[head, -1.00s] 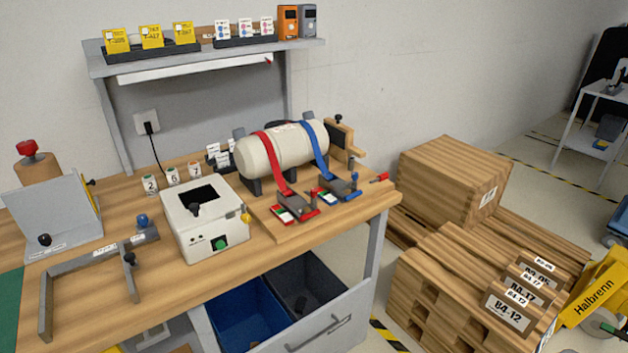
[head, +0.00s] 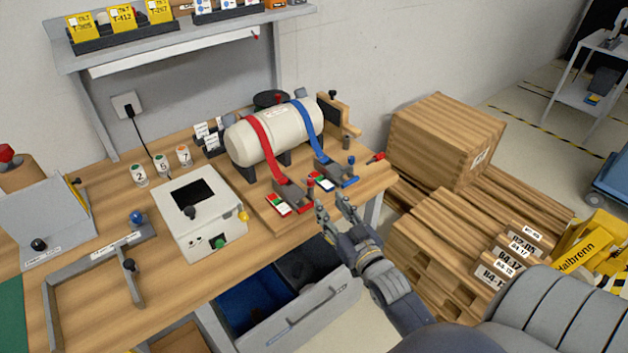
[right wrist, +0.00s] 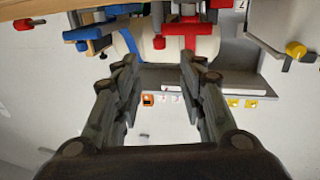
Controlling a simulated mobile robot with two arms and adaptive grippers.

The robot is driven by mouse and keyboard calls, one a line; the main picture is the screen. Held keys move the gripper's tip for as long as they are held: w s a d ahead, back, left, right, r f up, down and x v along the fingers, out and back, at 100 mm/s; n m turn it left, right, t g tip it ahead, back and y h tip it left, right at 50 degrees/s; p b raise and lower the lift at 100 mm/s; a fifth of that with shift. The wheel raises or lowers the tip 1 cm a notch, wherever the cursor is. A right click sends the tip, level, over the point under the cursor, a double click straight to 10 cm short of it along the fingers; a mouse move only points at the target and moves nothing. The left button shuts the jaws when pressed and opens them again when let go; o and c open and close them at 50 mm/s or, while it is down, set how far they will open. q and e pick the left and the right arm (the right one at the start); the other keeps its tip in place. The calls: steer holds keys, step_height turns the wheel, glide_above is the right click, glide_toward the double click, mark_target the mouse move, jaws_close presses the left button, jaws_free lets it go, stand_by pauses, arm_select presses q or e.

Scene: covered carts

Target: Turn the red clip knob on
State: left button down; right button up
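The red clip (head: 292,195) sits at the lower end of the red strap on the front of the wooden board, with a small red-and-dark upright knob (head: 310,187) at its right end. The red clip also shows near the top middle of the right wrist view (right wrist: 190,30). My right gripper (head: 333,206) is open and empty, just in front of the table edge, apart from the clip and to its lower right. Its two fingers stand well apart in the right wrist view (right wrist: 157,75). My left gripper is not in view.
A blue clip (head: 335,172) with a blue strap stands right beside the red one. Behind them lies a cream tank (head: 275,130). A white box (head: 200,218) with knobs is to the left. An open drawer (head: 300,318) is below; wooden crates (head: 440,140) are at right.

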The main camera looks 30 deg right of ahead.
mark_target(312, 182)
steer(key=w, duration=0.2)
steer(key=w+p, duration=0.1)
steer(key=w, duration=0.2)
steer(key=w+d, duration=0.1)
steer(key=w, duration=0.2)
steer(key=shift+w+p, duration=0.15)
steer(key=shift+p, duration=0.15)
steer(key=shift+w+d+f, duration=0.1)
steer(key=shift+w, duration=0.45)
jaws_close()
